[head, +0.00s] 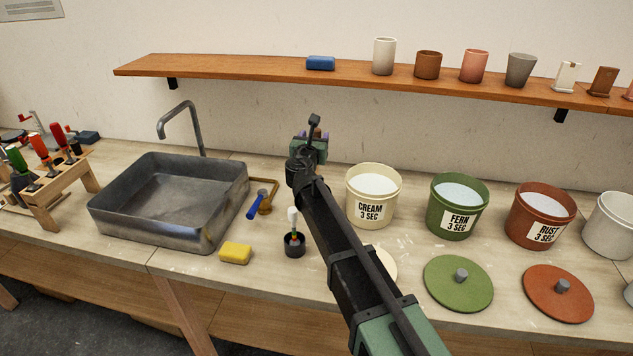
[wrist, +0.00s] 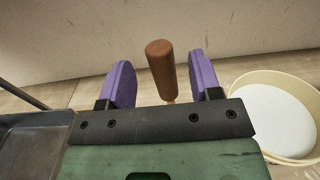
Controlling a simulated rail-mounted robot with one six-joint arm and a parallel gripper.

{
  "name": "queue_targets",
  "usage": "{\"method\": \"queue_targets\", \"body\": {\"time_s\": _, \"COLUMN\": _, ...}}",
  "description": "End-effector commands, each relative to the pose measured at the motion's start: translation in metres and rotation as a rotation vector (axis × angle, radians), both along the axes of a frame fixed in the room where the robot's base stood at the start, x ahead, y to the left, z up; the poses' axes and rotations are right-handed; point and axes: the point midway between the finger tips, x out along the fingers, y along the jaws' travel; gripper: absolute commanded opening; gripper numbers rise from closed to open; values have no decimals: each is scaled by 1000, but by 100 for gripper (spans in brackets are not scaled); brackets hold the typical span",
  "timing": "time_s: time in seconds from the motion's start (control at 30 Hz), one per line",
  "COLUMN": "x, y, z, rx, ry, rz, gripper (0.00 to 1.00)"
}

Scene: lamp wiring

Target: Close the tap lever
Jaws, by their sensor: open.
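The grey tap spout (head: 183,115) rises behind the left-hand metal sink (head: 175,205) and curves over it. In the head view my gripper (head: 316,133) is to the right of the tap, above the back of the bench, and largely hides its own fingertips. In the wrist view my gripper (wrist: 160,85) is open, with its two purple fingers apart. A brown wooden handle (wrist: 161,68) stands between them with a gap on each side. I cannot tell for sure that this handle is the tap lever; no lever shows clearly in the head view.
A cream bucket (head: 372,196) stands right of my arm, followed by a green bucket (head: 458,205) and a rust bucket (head: 540,216). A shelf (head: 220,69) with cups runs along the wall. A yellow sponge (head: 235,253) and a brush pot (head: 294,245) lie in front.

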Motion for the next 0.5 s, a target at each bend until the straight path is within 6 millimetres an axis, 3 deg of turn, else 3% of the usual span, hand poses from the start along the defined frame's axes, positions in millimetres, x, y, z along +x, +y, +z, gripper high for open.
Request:
{"method": "queue_targets", "body": {"time_s": 0.23, "x": 45, "y": -5, "z": -2, "rx": 1, "ry": 0, "rz": -2, "gripper": 58}}
{"method": "queue_targets", "body": {"time_s": 0.5, "x": 49, "y": -6, "z": -2, "rx": 1, "ry": 0, "rz": 0, "gripper": 55}}
